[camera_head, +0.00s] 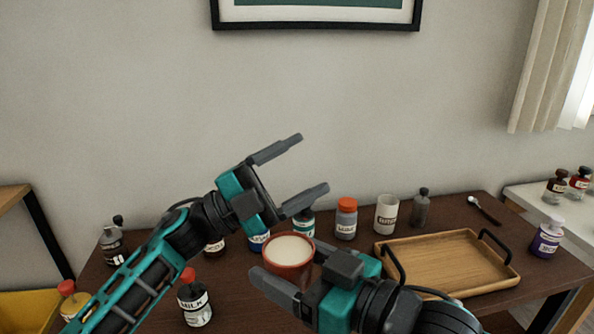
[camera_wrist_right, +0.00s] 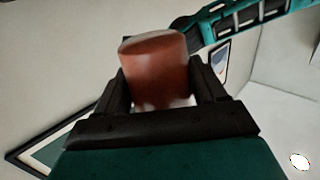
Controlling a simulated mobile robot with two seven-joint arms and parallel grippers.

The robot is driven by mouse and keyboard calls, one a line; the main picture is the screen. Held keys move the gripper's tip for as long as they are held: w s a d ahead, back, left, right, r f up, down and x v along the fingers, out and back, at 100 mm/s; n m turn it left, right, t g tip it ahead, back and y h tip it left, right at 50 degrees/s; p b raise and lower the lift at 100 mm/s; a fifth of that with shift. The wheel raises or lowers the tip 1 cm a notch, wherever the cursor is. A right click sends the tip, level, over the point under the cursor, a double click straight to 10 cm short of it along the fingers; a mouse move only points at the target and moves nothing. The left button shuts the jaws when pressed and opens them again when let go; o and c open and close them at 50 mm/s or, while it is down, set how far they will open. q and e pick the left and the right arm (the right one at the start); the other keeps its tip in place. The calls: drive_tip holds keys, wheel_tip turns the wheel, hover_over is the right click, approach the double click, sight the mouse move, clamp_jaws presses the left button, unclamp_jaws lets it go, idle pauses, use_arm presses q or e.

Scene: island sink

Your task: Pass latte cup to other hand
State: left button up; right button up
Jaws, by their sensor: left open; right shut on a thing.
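The latte cup (camera_head: 285,263) is reddish brown with a pale, milky top, and it is upright. My right gripper (camera_head: 287,266) is shut on it and holds it above the table. In the right wrist view the cup (camera_wrist_right: 158,75) sits between the two dark fingers, its side facing the camera. My left gripper (camera_head: 314,163) is open and empty, above and behind the cup, apart from it, with its fingers pointing right. Part of my left arm shows at the top right of the wrist view.
A wooden tray (camera_head: 450,264) with black handles lies empty on the dark table at right.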

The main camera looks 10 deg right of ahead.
use_arm(q)
drive_tip(key=s+d+r+m+g+y, duration=0.4)
drive_tip(key=s+d+m+g+y, duration=0.25)
drive_tip(key=m+g, duration=0.3)
drive_tip(key=m+t+y, duration=0.4)
drive_tip(key=t+y, duration=0.3)
drive_tip(key=y, duration=1.1)
approach(292, 246)
drive_tip(key=shift+s+f+h, duration=0.2)
drive_tip(key=shift+f+h, duration=0.05)
drive_tip(key=shift+a+f, duration=0.25)
drive_tip(key=shift+f, duration=0.25)
drive_tip(key=f, duration=0.7)
drive_tip(key=s+f, duration=0.1)
drive_tip(key=f, duration=0.2)
drive_tip(key=shift+a+f, duration=0.4)
drive_tip(key=shift+c, duration=0.3)
